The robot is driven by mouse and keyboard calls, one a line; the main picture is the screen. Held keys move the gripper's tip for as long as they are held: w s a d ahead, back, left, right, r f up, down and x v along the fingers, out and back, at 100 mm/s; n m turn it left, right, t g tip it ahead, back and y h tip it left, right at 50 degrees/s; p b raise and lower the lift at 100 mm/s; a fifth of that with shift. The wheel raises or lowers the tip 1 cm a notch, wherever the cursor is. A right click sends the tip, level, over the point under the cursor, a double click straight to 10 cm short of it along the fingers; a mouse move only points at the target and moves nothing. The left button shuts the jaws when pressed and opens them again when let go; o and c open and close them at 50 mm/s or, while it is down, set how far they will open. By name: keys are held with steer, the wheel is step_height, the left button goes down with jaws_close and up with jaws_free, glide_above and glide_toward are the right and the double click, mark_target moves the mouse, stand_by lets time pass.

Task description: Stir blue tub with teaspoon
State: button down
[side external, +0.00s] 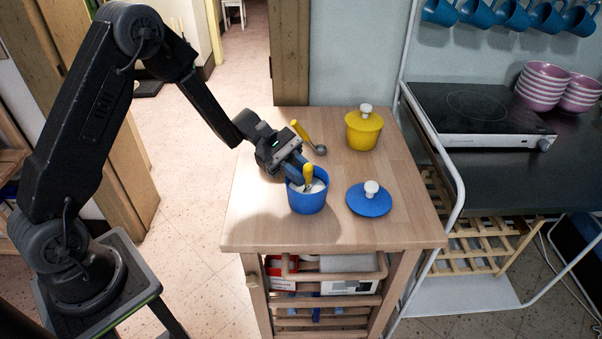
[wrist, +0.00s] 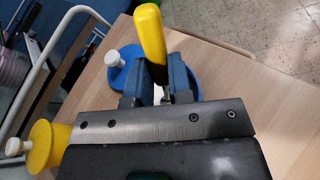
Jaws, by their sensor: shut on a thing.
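The blue tub (side external: 307,200) stands open near the middle of the wooden cart top, with something white inside it. My gripper (side external: 303,176) is over the tub's rim, shut on the yellow handle of the teaspoon (side external: 308,176). The handle stands roughly upright, and the spoon's lower end is hidden in the tub. In the wrist view the yellow teaspoon handle (wrist: 150,38) sticks up between the fingers, with part of the blue tub behind. The blue lid (side external: 369,201) with a white knob lies on the cart to the right of the tub.
A yellow lidded tub (side external: 363,129) stands at the cart's back right. A yellow-handled ladle-like utensil (side external: 309,138) lies at the back, behind my gripper. A hob (side external: 478,112) and stacked pink bowls (side external: 541,88) are on the counter at right. The cart's front right is clear.

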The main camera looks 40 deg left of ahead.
step_height(320, 180, up, 6)
steer(key=s+d, duration=0.2)
steer(key=shift+r, duration=0.25)
stand_by(0.3)
stand_by(0.6)
step_height(320, 180, up, 5)
stand_by(0.5)
stand_by(0.4)
